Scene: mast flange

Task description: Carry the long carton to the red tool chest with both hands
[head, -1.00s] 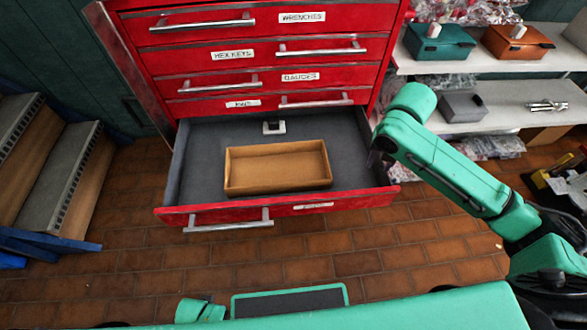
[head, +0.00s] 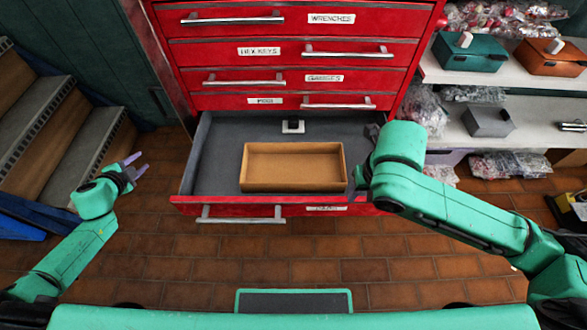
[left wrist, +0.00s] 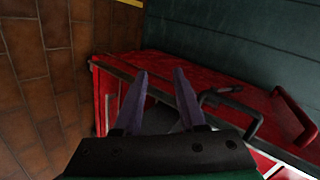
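The long carton (head: 292,182) is a brown open-topped box. It lies in the open bottom drawer (head: 222,165) of the red tool chest (head: 290,72), towards the drawer's front. The inside that shows looks empty. My left gripper (head: 135,165) is open and empty, to the left of the drawer and apart from it. Its two purple fingers also show spread in the left wrist view (left wrist: 160,85), with red chest parts beyond them. My right gripper (head: 364,178) is at the drawer's right side, near the carton's right end. My own arm mostly hides its fingers.
Grey-topped steps (head: 60,130) stand at the left. A white shelf (head: 500,80) at the right bears a teal box (head: 468,52), an orange box (head: 552,57) and bagged items. A grey bin (head: 488,121) is on the lower shelf. The brick floor before the drawer is clear.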

